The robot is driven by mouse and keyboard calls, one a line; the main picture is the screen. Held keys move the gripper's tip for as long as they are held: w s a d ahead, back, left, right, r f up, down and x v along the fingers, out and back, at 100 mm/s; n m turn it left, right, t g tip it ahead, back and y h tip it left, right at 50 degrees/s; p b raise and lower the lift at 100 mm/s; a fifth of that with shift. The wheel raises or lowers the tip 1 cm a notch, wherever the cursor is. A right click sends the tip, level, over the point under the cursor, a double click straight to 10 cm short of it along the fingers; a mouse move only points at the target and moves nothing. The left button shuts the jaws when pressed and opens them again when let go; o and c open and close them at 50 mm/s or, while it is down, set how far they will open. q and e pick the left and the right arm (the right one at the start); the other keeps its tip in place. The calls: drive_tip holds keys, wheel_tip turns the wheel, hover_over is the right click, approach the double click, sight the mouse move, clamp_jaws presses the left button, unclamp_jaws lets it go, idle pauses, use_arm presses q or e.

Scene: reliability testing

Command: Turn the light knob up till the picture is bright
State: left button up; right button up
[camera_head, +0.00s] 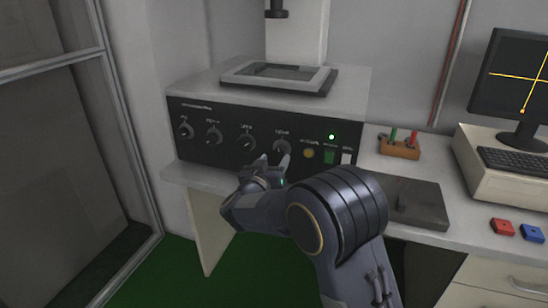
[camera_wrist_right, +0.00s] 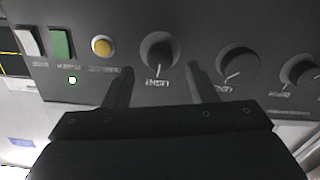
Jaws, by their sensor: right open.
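The light knob (camera_head: 281,147) is the rightmost of the black knobs on the instrument's dark front panel (camera_head: 225,159). In the right wrist view the panel appears upside down, and the knob (camera_wrist_right: 159,48) lies straight ahead, between the lines of the two fingers. My right gripper (camera_head: 274,163) is open, its fingers pointing at this knob from just below and in front. In the wrist view the gripper (camera_wrist_right: 160,72) holds nothing; whether a fingertip touches the knob I cannot tell. The monitor (camera_head: 513,80) shows a dark picture with yellow crossed lines. My left gripper is out of view.
Other knobs (camera_head: 214,136) sit close on the left. A yellow button (camera_head: 308,153), a green switch (camera_head: 329,157) and a white switch (camera_head: 347,158) are on the right. A wooden block with coloured pegs (camera_head: 398,149), a dark plate (camera_head: 412,203) and a keyboard (camera_head: 514,160) stand further right.

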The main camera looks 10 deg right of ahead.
sight(279, 153)
drive_tip(key=shift+x, duration=2.15)
drive_tip(key=c, duration=1)
drive_tip(key=shift+o, duration=0.2)
